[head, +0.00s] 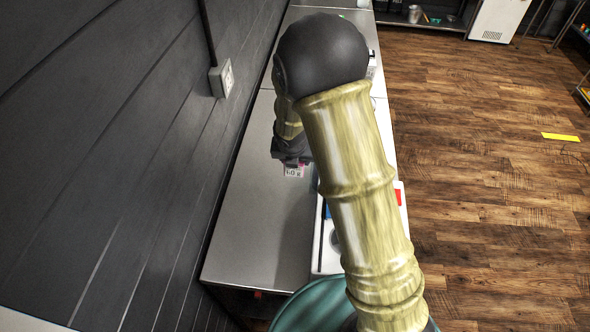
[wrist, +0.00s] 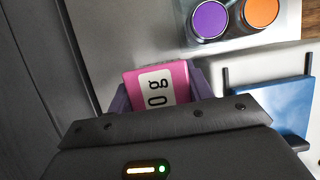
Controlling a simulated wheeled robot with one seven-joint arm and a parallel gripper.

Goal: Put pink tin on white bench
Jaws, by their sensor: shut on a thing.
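The pink tin (wrist: 133,93) has a white label with black print and sits between the jaws of my gripper (wrist: 158,98) in the wrist view. My gripper is shut on it. In the head view, my gripper (head: 291,160) is over the grey steel bench top by the wall, and a small part of the tin's label (head: 294,171) shows below it. I cannot tell if the tin touches the bench top. A white surface (head: 327,262) shows to the right, partly hidden by my arm; I cannot tell if it is the white bench.
The grey bench top (head: 262,225) runs along a dark panelled wall with a socket (head: 221,78). In the wrist view, a purple round thing (wrist: 209,19) and an orange one (wrist: 262,10) sit beside a blue item (wrist: 277,108). A teal round container (head: 305,305) stands at the front. Wooden floor lies right.

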